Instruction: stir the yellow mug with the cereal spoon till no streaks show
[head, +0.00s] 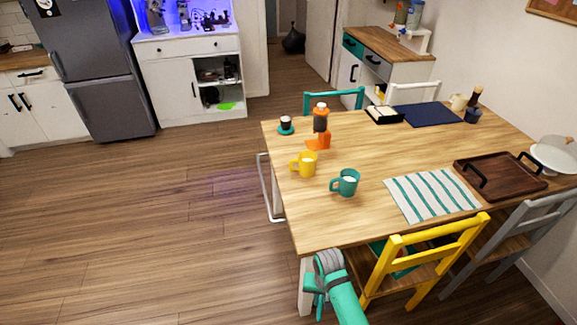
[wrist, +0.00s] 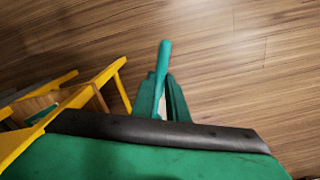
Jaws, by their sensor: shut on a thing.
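The yellow mug (head: 304,165) stands upright near the left edge of the wooden table (head: 365,160) in the head view. Something pale shows inside it; streaks are too small to tell. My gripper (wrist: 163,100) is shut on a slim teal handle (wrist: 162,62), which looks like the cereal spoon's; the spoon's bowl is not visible. In the head view my arm is low at the table's front edge, beside the yellow chair, well away from the mug. In the wrist view the handle is over bare floor.
A teal mug (head: 346,183) with pale contents stands right of the yellow one. An orange and black device (head: 320,125) is behind. A striped cloth (head: 432,196) and brown tray (head: 500,175) lie to the right. The yellow chair (head: 430,240) blocks the front; floor at left is clear.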

